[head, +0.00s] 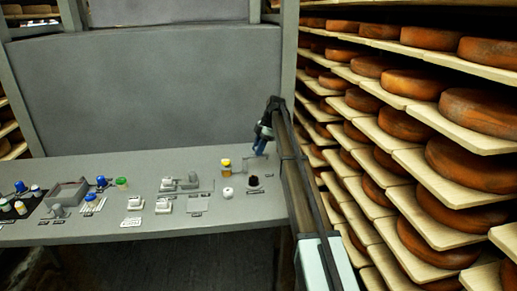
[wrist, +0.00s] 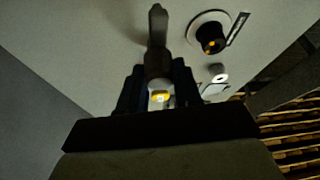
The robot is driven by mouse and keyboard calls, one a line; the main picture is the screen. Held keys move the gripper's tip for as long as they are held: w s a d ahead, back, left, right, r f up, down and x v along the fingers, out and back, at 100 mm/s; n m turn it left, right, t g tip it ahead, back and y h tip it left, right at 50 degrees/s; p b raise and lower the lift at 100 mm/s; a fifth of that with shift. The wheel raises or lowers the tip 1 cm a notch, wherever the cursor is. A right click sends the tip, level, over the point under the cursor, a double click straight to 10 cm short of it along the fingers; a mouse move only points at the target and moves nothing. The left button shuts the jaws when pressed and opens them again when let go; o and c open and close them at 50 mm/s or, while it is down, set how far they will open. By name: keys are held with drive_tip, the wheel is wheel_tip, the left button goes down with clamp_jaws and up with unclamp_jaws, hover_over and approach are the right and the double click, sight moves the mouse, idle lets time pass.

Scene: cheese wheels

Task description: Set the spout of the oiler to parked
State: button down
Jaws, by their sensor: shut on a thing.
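My gripper (head: 261,150) is at the back right of the grey table, low over the tabletop. In the wrist view my gripper (wrist: 158,88) is shut on a grey, elongated part (wrist: 157,35), which looks like the oiler's spout. This part points away from the fingers toward the top of the picture. The oiler's body is mostly hidden by the fingers, and I cannot tell the spout's setting.
A yellow jar (head: 226,163) stands left of my gripper, with a white round piece (head: 227,192) and a dark round piece (head: 253,181) in front. Grey blocks (head: 180,183) lie farther left. Cheese shelves (head: 420,130) rise close on the right.

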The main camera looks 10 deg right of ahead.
drive_tip(key=shift+w, duration=0.1)
drive_tip(key=c, duration=0.8)
unclamp_jaws()
drive_tip(key=shift+r, duration=0.1)
drive_tip(key=v, duration=1.3)
drive_tip(key=shift+d+r, duration=0.1)
drive_tip(key=shift+r, duration=0.2)
